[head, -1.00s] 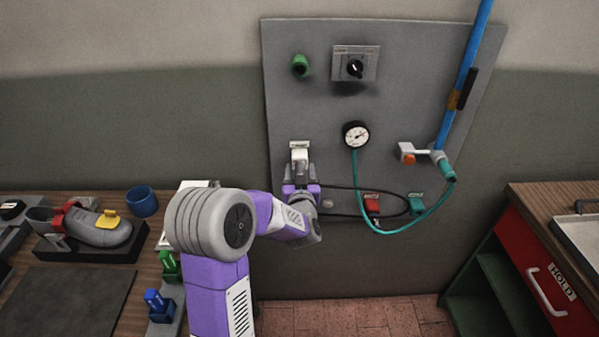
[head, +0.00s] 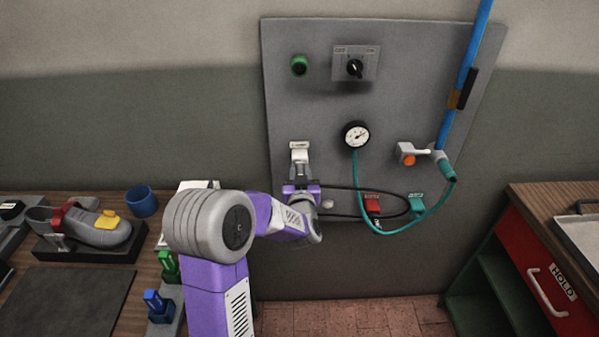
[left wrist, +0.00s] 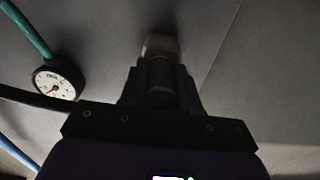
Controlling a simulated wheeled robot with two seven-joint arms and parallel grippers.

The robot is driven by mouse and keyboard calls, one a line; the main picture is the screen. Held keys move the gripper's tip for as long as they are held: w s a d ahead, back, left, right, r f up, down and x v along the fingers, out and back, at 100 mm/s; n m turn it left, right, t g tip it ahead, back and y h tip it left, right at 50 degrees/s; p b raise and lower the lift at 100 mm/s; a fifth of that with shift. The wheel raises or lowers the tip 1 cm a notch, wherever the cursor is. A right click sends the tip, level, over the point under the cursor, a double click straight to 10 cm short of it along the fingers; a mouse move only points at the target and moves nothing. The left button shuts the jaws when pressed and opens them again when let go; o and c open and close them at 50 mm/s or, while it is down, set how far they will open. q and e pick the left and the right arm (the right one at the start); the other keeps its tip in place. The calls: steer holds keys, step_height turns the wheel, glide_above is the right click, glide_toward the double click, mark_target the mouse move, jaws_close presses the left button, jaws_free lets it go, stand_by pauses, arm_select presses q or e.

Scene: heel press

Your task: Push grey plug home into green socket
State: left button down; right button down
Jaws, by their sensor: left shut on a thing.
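My left gripper (head: 300,172) is at the lower left of the grey wall panel, just below a pale block (head: 300,148). In the left wrist view its fingers are shut on a dark grey piece, the grey plug (left wrist: 160,76), directly in front of the pale block (left wrist: 160,44). The view is dark, so I cannot tell if plug and block touch. A black cable loops right from the gripper. A green socket-like fitting (head: 416,202) is on the panel's lower edge, right of a red one (head: 372,204). My right gripper is not in view.
The panel (head: 400,90) also carries a round green part (head: 300,66), a rotary switch (head: 355,68), a gauge (head: 356,134) and an orange-tipped valve (head: 407,158) by a blue pipe. A teal hose hangs from gauge to pipe. A bench is left, a red drawer (head: 545,275) right.

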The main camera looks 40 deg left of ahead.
arm_select(q)
steer(key=shift+b+v, duration=0.4)
steer(key=shift+v, duration=2.6)
steer(key=shift+s, duration=0.1)
step_height(320, 180, up, 28)
steer(key=s+d+p, duration=0.1)
steer(key=p, duration=2.2)
steer(key=shift+s, duration=0.15)
steer(key=shift+x, duration=2.45)
